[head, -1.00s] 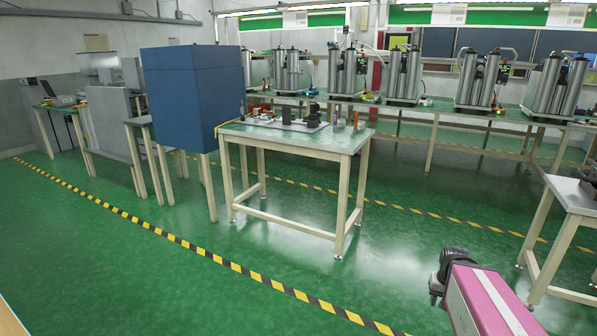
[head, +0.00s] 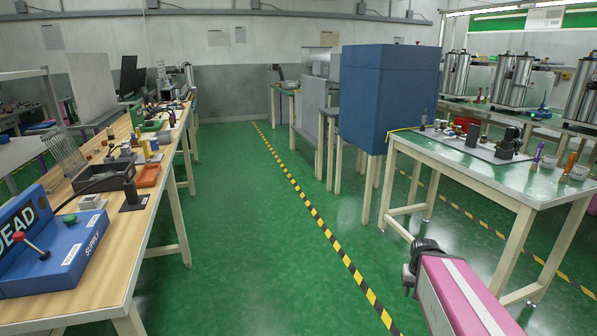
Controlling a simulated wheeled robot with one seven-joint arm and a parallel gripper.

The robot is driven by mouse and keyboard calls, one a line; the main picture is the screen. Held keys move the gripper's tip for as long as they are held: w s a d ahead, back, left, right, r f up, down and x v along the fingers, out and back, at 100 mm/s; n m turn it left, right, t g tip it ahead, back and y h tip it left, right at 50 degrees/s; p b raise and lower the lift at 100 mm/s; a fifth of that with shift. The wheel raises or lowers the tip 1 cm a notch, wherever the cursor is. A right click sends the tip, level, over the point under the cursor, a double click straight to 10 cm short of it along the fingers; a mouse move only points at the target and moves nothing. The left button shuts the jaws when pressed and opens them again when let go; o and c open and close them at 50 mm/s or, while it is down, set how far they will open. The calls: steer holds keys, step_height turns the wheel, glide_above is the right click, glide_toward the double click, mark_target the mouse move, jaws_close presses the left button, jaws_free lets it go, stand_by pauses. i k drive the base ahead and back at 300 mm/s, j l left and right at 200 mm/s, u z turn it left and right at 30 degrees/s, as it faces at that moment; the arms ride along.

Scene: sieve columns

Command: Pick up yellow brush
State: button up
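I cannot make out a yellow brush for certain; at this size the small items on the benches are hard to tell apart. My pink arm comes in at the lower right, and the dark end of it, with my gripper (head: 410,278), is over the floor, away from both benches. Whether its fingers are open or shut does not show. The wooden bench (head: 100,262) on the left carries many small tools and parts. The green-topped table (head: 506,177) on the right carries several small items.
A blue control box (head: 60,240) stands at the near end of the left bench, with a dark bin (head: 105,182) beyond it. A tall blue cabinet (head: 385,100) stands beside the right table. The green floor between is clear, crossed by a yellow-black stripe (head: 318,215).

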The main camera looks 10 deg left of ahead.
mark_target(147, 159)
steer(key=i+j+u, duration=0.15)
steer(key=i+u, duration=0.15)
steer(key=u, duration=0.2)
steer(key=i+u, duration=0.35)
steer(key=u, duration=0.15)
steer(key=i+l+u, duration=0.1)
steer(key=i+u, duration=0.2)
steer(key=u, duration=0.2)
steer(key=i+l+u, duration=0.25)
steer(key=u, duration=0.2)
steer(key=i+l+u, duration=0.6)
steer(key=j, duration=0.1)
